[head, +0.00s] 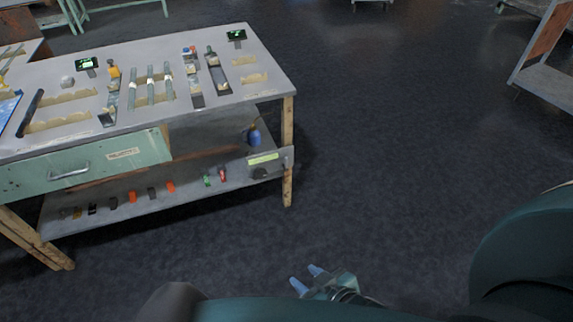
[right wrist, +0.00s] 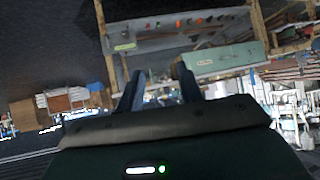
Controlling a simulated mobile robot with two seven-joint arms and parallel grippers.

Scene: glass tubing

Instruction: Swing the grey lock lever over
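My right gripper (head: 308,278) is low in the head view, over the floor in front of the bench and well apart from it. Its two fingers stand apart with nothing between them; they also show open in the right wrist view (right wrist: 158,84). On the bench top are fixtures: one with a yellow top (head: 113,72), one with red and blue parts (head: 189,52), and a dark grey upright one (head: 215,68). The grey lock lever is too small to tell for sure among them. My left gripper is not in view.
The workbench (head: 270,85) has a green drawer (head: 85,168) and a lower shelf (head: 130,212) with several small coloured items and a blue bottle (head: 254,135). Glass tubes (head: 150,85) lie mid-bench. The dark floor (head: 400,130) right of the bench is clear.

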